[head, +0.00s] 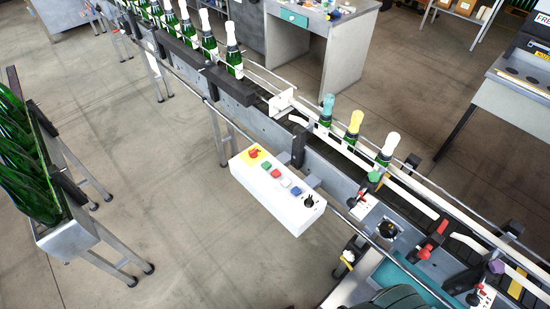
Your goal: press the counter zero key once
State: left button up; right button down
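A white control box (278,194) is mounted on the near side of the conveyor, in the middle of the head view. On its top are a red mushroom button on a yellow plate (253,154), a green key (266,165), a red key (276,173), a pale key (286,183), a blue key (296,191) and a black round knob (308,201). Any labels are too small to read, so I cannot tell which one is the counter zero key. Nothing touches the box. Neither of my grippers can be made out in this view.
The conveyor (336,166) runs diagonally behind the box, carrying several green bottles (383,156). A station with red-handled parts (432,243) stands at lower right. A metal rack of green bottles (68,233) stands at left. The floor (190,220) between rack and box is clear.

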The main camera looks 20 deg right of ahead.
aim_at(296, 191)
jog(key=i+j, duration=0.15)
jog(key=i, duration=0.75)
jog(key=z, duration=1.65)
